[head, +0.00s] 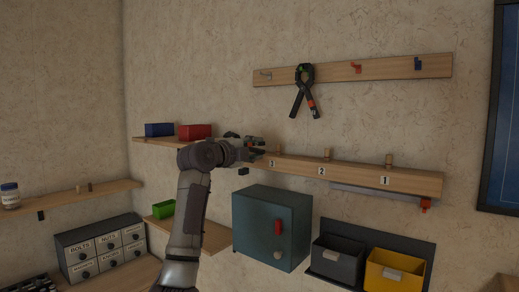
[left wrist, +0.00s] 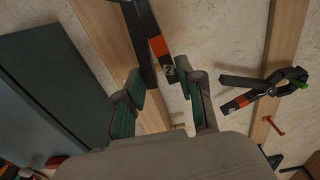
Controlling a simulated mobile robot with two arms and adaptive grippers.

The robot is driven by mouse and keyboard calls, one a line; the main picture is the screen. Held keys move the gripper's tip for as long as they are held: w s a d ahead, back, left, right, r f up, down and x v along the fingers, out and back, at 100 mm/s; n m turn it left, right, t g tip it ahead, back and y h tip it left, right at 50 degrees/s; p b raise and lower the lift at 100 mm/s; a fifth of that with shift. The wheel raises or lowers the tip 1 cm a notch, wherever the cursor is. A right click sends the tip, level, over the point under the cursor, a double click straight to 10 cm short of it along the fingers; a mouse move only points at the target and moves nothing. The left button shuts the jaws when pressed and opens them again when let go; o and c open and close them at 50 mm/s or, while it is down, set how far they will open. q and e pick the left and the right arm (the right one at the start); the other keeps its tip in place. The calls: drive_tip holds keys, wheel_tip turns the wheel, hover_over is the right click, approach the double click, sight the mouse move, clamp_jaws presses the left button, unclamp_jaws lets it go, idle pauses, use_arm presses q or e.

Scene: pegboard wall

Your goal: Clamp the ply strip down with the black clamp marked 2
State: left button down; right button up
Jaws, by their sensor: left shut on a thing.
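In the head view my left gripper (head: 255,150) is in front of the lower wooden rail (head: 350,175), near the label 3, and mostly hides the held clamp. I cannot make out the ply strip for certain; a thin pale strip (head: 375,193) shows under the rail's right part. My right gripper is not in view.
Another black clamp (head: 305,90) hangs on the upper rail (head: 390,67), and in the left wrist view (left wrist: 265,88). A blue-grey cabinet (head: 262,225) sits below the lower rail. Blue (head: 160,130) and red (head: 195,132) bins stand on the left shelf. Short pegs stand along the lower rail.

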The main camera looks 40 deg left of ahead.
use_arm(q)
drive_tip(key=shift+s+a+p, duration=0.2)
drive_tip(key=shift+a+p, duration=0.1)
drive_tip(key=shift+a, duration=1.05)
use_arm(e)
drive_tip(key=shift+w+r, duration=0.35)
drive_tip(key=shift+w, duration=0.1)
use_arm(q)
drive_tip(key=c, duration=1)
unclamp_jaws()
drive_tip(key=shift+c, duration=0.2)
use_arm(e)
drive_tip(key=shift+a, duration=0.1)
use_arm(q)
drive_tip(key=shift+o, duration=0.8)
drive_tip(key=shift+o, duration=0.8)
drive_tip(key=shift+r, duration=0.1)
drive_tip(key=shift+o, duration=0.8)
